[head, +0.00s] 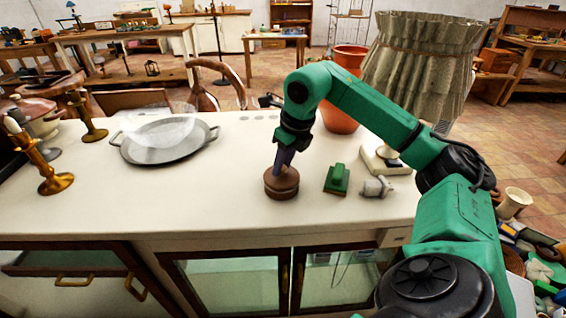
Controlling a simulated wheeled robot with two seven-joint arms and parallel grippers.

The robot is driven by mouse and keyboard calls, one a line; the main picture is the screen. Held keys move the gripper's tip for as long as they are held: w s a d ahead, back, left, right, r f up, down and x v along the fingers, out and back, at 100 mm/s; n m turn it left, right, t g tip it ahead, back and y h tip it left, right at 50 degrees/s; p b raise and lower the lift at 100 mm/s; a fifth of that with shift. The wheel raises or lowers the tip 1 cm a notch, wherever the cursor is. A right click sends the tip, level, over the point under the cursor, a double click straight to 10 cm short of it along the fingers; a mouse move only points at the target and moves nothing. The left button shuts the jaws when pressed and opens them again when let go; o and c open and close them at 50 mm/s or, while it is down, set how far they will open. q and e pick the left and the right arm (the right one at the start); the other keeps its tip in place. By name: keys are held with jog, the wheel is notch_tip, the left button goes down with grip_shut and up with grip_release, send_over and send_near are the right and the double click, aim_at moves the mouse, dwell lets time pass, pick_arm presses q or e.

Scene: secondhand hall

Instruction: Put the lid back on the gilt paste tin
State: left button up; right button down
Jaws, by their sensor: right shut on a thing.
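The brown round gilt paste tin (281,190) stands on the white counter, right of the middle of the head view. A brown round lid (271,174) appears to sit at its top; whether it is fully seated I cannot tell. My right gripper (281,167) points down from above and is shut on the lid, as far as I can see. Its fingertips partly hide the top. My left gripper is not in view.
A green block (337,180) and a small grey metal thing (376,187) lie right of the tin. A grey pan (160,153) with a clear bowl and brass candlesticks (50,180) stand left. A terracotta pot (340,120) stands behind. The counter (190,205) left of the tin is clear.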

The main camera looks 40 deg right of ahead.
jog(key=shift+f, duration=0.1)
dwell(0.6)
jog(key=shift+c, duration=0.2)
grip_release()
dwell(0.4)
notch_tip(320, 180, up, 7)
jog(key=p, duration=0.7)
grip_shut()
